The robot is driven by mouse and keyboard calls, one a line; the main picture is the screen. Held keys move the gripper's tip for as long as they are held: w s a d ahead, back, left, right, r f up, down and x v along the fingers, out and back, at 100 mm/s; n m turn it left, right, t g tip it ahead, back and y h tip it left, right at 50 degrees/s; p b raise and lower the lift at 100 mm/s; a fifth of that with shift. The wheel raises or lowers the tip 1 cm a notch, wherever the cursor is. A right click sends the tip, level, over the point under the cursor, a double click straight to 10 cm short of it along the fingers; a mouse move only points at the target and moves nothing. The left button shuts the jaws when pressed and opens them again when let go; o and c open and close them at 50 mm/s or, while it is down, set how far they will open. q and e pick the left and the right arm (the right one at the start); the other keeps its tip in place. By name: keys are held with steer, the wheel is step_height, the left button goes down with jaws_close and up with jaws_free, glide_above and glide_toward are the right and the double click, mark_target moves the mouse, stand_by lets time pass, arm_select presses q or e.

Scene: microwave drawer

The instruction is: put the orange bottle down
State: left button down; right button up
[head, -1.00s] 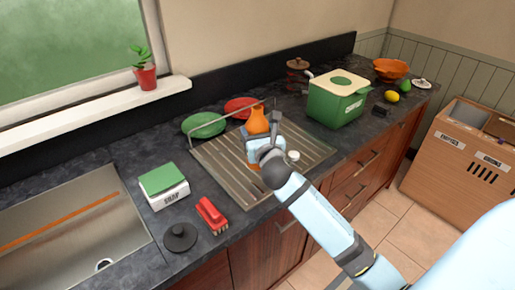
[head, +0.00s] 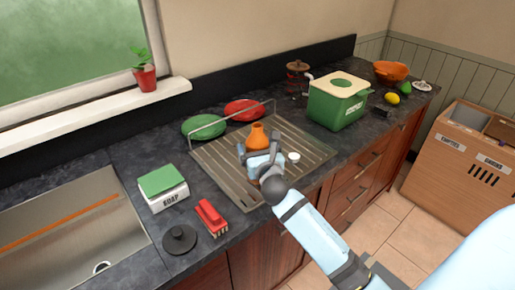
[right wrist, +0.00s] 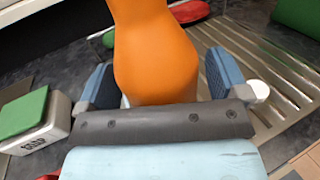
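The orange bottle (head: 258,138) stands upright on the ribbed metal draining tray (head: 232,178), as far as its partly hidden base shows. My right gripper (head: 259,148) is at the near side of the bottle, with one finger on each side of it. In the right wrist view the bottle (right wrist: 155,55) is between the blue finger pads, with a narrow gap at the right pad, so the gripper looks open around it. The bottle's lower part is hidden behind the gripper. My left gripper is not in view.
Green (head: 203,127) and red (head: 243,110) plates lie behind the tray beside a thin rail. A white round item (head: 294,157) is just right of my gripper. A green box (head: 339,102) stands right; soap (head: 163,188) and a red brush (head: 211,217) lie left.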

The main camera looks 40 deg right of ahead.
steer(key=shift+r, duration=0.2)
steer(key=v, duration=1.2)
steer(key=s+a+f+m+y, duration=0.1)
steer(key=f+m, duration=0.1)
steer(key=f, duration=0.1)
steer(key=a+f+m+g+y, duration=0.1)
steer(key=f+m, duration=0.2)
steer(key=s+a+f+m+g+y, duration=0.1)
steer(key=a+f+m, duration=0.1)
steer(key=f, duration=0.1)
steer(key=shift+s+a+f+m+b, duration=0.1)
steer(key=shift+s+f+m+b, duration=0.25)
steer(key=shift+f+m+b, duration=0.05)
steer(key=s+a+f+m+g+y, duration=0.2)
steer(key=s+a+f+m+y, duration=0.1)
steer(key=s+f+m, duration=0.3)
steer(key=s+a+f+m+g+y, duration=0.2)
steer(key=s+a+f+m, duration=0.4)
steer(key=f+m, duration=0.4)
steer(key=s+m+y, duration=0.1)
steer(key=m, duration=0.4)
steer(key=shift+a+f+m, duration=0.15)
steer(key=shift+a+m, duration=0.05)
steer(key=shift+m, duration=0.1)
